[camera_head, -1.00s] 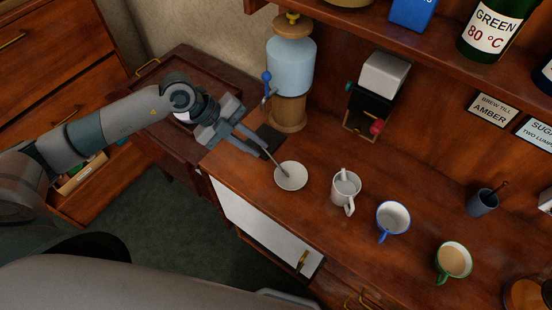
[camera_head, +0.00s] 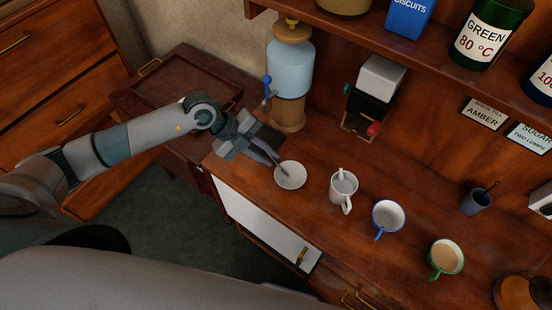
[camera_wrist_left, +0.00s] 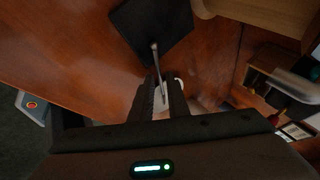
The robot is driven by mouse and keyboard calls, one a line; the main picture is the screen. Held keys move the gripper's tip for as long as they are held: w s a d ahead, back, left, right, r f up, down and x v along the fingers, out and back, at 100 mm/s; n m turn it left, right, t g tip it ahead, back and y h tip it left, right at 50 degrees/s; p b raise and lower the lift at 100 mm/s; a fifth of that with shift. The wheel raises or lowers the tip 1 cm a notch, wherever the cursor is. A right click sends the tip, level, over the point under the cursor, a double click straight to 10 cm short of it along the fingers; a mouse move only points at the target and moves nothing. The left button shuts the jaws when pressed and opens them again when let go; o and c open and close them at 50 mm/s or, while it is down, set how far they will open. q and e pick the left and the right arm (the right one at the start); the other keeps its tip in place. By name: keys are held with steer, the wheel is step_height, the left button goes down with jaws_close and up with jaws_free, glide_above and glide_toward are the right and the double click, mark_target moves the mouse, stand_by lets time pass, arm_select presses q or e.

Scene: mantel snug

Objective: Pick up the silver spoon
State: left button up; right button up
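The silver spoon (camera_wrist_left: 157,58) shows in the left wrist view as a thin shaft running between the fingers of my left gripper (camera_wrist_left: 160,78), its end sticking out past the tips. In the head view my left gripper (camera_head: 272,160) reaches down from the left beside the white saucer (camera_head: 291,176), its fingers close together around the spoon. The spoon's lower part (camera_head: 284,170) slants over the saucer. The saucer is mostly hidden behind the fingers in the wrist view. My right gripper is not in view.
A black pad (camera_head: 267,138) lies beside the gripper, before the water dispenser (camera_head: 290,70). A white mug (camera_head: 343,190), a blue-rimmed mug (camera_head: 388,217) and a green-rimmed mug (camera_head: 446,257) stand to the right. The shelf (camera_head: 400,48) overhangs the back.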

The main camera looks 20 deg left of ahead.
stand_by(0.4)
arm_select(q)
jaws_close()
steer(key=shift+r, duration=0.15)
steer(key=shift+r+b, duration=0.45)
steer(key=shift+r, duration=0.05)
step_height(320, 180, up, 2)
steer(key=shift+r+b, duration=0.15)
steer(key=shift+b, duration=0.5)
steer(key=s+d+r+b, duration=0.2)
steer(key=d+r, duration=0.5)
steer(key=d, duration=0.4)
steer(key=shift+d+r+b, duration=0.2)
steer(key=shift+b, duration=0.6)
